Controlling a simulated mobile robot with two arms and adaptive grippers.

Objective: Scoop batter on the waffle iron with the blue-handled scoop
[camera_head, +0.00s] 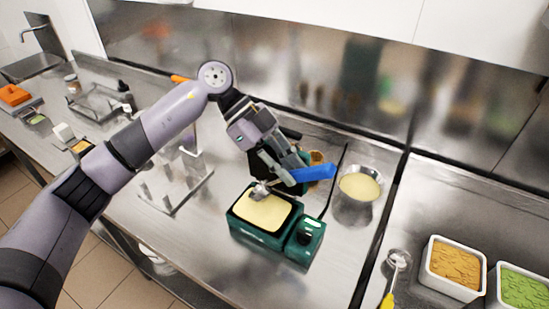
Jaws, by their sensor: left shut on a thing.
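The green waffle iron (255,237) stands on the steel counter in the middle, with its lid raised behind my gripper. Pale yellow batter (264,213) covers its lower plate. My left gripper (284,172) is shut on the blue-handled scoop (312,174), above the iron's back edge. The metal head of the scoop (259,190) is over the far left part of the batter; I cannot tell whether it touches. A steel bowl of batter (357,205) stands to the right of the iron. My right gripper is not in view.
A yellow-handled scoop (394,272), a white tub of orange food (433,283) and a tub of green food (523,287) are at the right. A metal rack (178,196) stands left of the iron. A steel wall closes off the back.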

